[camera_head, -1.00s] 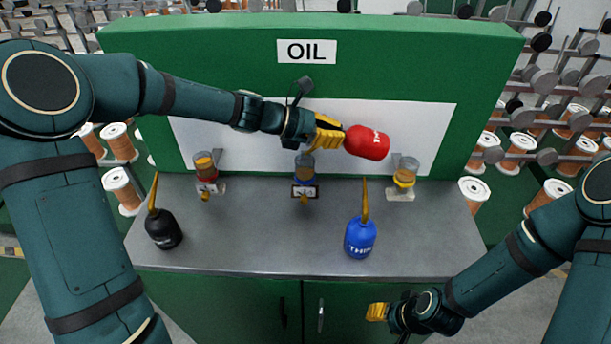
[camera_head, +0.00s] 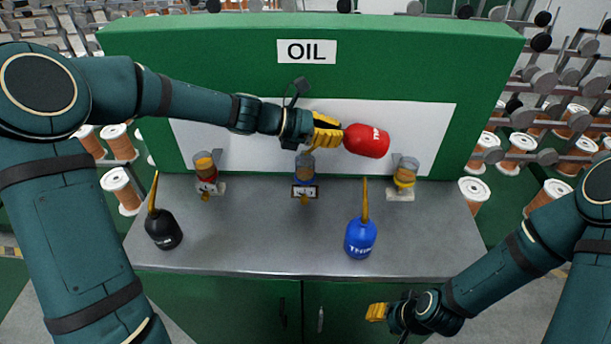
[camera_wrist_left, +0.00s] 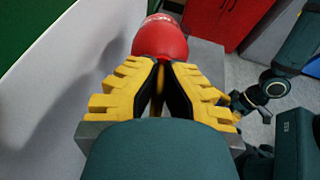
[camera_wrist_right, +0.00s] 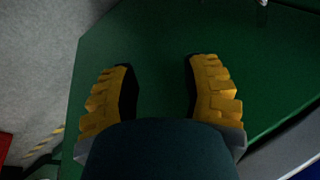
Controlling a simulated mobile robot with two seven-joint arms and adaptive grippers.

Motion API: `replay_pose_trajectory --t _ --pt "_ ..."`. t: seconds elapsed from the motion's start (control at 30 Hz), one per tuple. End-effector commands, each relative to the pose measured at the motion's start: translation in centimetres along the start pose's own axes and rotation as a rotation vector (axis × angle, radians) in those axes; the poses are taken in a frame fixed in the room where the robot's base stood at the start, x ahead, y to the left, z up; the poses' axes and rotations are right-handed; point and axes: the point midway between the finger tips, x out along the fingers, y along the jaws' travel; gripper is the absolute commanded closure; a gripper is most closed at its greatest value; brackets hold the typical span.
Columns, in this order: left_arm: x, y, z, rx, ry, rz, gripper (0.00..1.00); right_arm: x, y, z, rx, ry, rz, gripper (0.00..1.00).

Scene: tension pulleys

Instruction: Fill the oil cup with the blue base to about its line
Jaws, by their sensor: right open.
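The oil cup with the blue base (camera_head: 305,172) is the middle one of three on the bench. It holds brownish oil; its line is too small to make out. My left gripper (camera_head: 326,132) is above it, shut on a red oil can (camera_head: 368,141). The can lies tipped almost sideways, its body to the right of the fingers. In the left wrist view the red body (camera_wrist_left: 160,38) shows beyond the fingers (camera_wrist_left: 160,85), which close around its narrow yellow spout. My right gripper (camera_head: 378,312) is open and empty, low in front of the bench.
A cup with a red base (camera_head: 206,175) stands left and one with a yellow base (camera_head: 404,176) right. A black oil can (camera_head: 163,228) and a blue oil can (camera_head: 360,238) stand upright on the grey bench (camera_head: 260,235). The green OIL panel (camera_head: 220,60) rises behind.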

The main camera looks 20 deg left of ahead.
Motion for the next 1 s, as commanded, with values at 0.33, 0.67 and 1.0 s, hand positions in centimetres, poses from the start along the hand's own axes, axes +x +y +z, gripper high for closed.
replay_pose_trajectory --t 0.33,0.67,1.0 --pt "-0.49 0.00 0.34 0.001 -0.069 0.000 1.00 -0.01 -0.01 0.00 0.000 0.000 0.000 0.53" --pt "-0.47 -0.01 0.34 0.001 -0.068 -0.001 1.00 -0.01 0.00 0.00 0.000 0.000 0.000 0.53" --pt "-0.47 0.00 0.34 0.001 -0.068 0.000 1.00 -0.01 0.00 0.00 0.000 0.000 0.000 0.53"
